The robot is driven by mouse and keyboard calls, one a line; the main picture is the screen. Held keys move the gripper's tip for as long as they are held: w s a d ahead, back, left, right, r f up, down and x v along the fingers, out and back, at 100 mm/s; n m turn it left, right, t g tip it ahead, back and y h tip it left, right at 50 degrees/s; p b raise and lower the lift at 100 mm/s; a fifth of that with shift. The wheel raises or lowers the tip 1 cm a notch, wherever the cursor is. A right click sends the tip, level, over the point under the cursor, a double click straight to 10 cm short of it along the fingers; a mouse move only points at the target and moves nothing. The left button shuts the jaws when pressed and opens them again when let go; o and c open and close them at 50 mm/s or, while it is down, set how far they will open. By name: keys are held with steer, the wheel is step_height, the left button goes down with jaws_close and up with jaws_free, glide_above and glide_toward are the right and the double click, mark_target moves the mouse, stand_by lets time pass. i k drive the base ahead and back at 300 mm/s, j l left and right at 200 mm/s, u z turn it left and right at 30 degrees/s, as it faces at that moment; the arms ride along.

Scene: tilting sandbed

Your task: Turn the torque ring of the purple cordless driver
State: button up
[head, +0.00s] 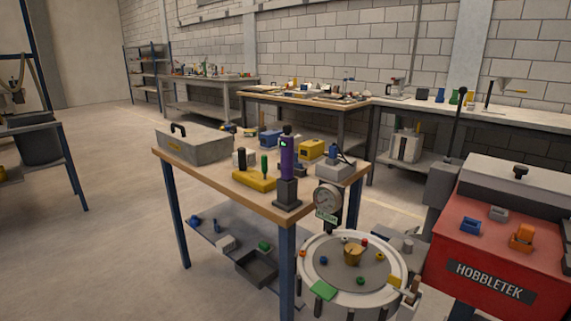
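The purple cordless driver (288,161) stands upright near the front corner of the wooden-topped workbench (217,180) in the head view. Its lower end meets a dark grey block-shaped base (287,193). The torque ring is too small to tell apart from the rest of the driver. My gripper is not in view, and nothing is seen touching the driver.
A yellow block with upright handles (254,181) stands close left of the driver. A dial gauge (327,200) and a round sandbed-like drum (315,265) are at the right. A grey lidded box (195,144) is at the back left. Open floor (110,240) lies left.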

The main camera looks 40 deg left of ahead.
mark_target(287, 130)
steer(key=k+j+u, duration=0.15)
steer(key=u, duration=1.35)
steer(key=l, duration=0.2)
